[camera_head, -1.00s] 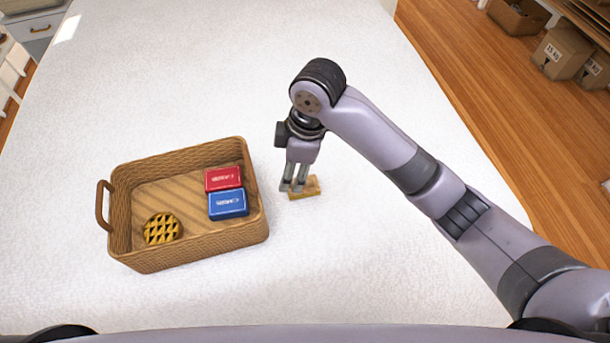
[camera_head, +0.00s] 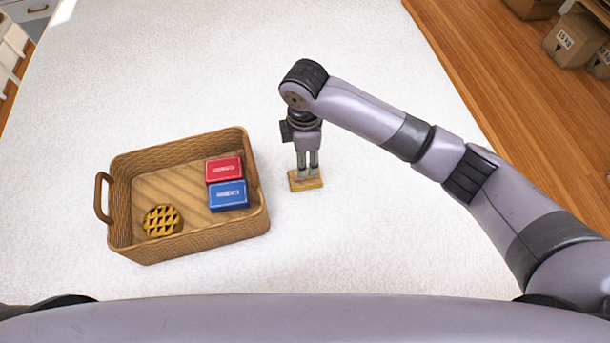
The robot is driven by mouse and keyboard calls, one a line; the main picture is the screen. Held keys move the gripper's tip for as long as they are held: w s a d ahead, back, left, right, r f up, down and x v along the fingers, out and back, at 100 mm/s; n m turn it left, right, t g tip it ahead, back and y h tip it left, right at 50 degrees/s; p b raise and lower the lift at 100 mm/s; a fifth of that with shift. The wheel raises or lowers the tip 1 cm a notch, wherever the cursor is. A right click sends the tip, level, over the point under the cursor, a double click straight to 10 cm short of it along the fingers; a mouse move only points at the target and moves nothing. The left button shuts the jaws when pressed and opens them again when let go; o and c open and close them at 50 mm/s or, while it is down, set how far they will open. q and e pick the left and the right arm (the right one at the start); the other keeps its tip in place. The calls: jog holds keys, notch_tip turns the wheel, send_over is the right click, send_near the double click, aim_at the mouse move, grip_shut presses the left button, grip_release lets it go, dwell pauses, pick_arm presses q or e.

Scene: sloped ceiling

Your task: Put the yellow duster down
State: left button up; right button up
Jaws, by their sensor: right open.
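The yellow duster (camera_head: 306,184), a small yellow-tan block, appears to lie on the white table just right of the basket. My right gripper (camera_head: 307,174) points down over it with its fingers apart. The fingertips are at the duster's top; whether they touch it I cannot tell. My left gripper is not in view.
A wicker basket (camera_head: 190,245) stands on the white table (camera_head: 400,250) to the left. It holds a red box (camera_head: 224,168), a blue box (camera_head: 228,196) and a round yellow lattice item (camera_head: 161,220). The table behind the basket is clear.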

jog(key=shift+w+f, duration=0.15)
jog(key=shift+f, duration=1.35)
jog(key=shift+w+f, duration=0.1)
jog(key=shift+f, duration=1.4)
jog(key=shift+c, duration=0.2)
grip_shut()
